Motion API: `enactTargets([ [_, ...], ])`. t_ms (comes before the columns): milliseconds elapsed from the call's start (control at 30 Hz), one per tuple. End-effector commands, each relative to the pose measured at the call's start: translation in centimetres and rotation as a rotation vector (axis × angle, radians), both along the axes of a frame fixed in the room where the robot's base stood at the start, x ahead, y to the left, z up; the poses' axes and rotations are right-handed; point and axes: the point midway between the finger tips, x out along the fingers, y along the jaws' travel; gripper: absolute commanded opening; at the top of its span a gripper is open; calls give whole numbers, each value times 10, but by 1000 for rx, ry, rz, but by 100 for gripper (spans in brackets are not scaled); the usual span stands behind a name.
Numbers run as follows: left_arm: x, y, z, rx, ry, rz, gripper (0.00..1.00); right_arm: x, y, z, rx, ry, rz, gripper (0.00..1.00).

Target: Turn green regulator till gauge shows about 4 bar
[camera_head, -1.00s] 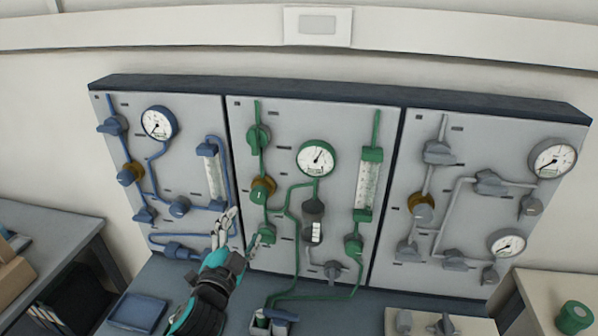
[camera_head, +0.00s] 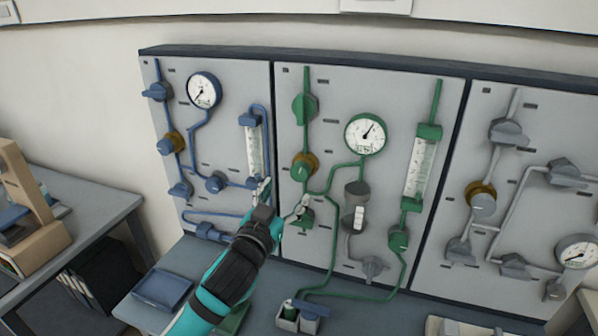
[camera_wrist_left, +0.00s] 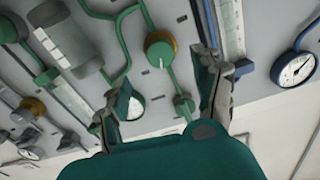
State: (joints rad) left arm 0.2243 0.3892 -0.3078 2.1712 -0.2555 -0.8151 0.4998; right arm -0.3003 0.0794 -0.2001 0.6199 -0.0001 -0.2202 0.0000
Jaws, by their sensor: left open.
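The green regulator (camera_head: 303,166) is a round green knob with a brass collar on the middle panel, under a green valve. In the wrist view the knob (camera_wrist_left: 158,52) shows ahead, between the fingers and beyond them. The green gauge (camera_head: 365,133) is up and right of it; its needle points to the upper right, and its numbers are too small to read. In the wrist view the gauge (camera_wrist_left: 134,106) is partly hidden by a finger. My left gripper (camera_head: 283,198) is open and empty, just below and left of the knob, apart from it. My right gripper is not in view.
A green flow tube (camera_head: 421,168) stands right of the gauge, a blue one (camera_head: 254,149) left of the knob. Blue (camera_head: 203,91) and grey (camera_head: 576,252) gauges sit on the side panels. A blue tray (camera_head: 162,289) and small box (camera_head: 299,320) rest on the bench.

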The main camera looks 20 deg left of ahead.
Motion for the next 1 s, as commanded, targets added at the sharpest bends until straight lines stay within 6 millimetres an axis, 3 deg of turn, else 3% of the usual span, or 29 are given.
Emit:
enactTargets([
  [200,49,-1,3,1,-1,1,67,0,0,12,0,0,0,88],
  [433,83,-3,1,1,-1,1,67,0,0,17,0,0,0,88],
  [867,95,-3,0,1,-1,0,67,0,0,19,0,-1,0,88],
  [1000,95,-3,0,1,0,0,51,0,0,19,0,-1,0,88],
])
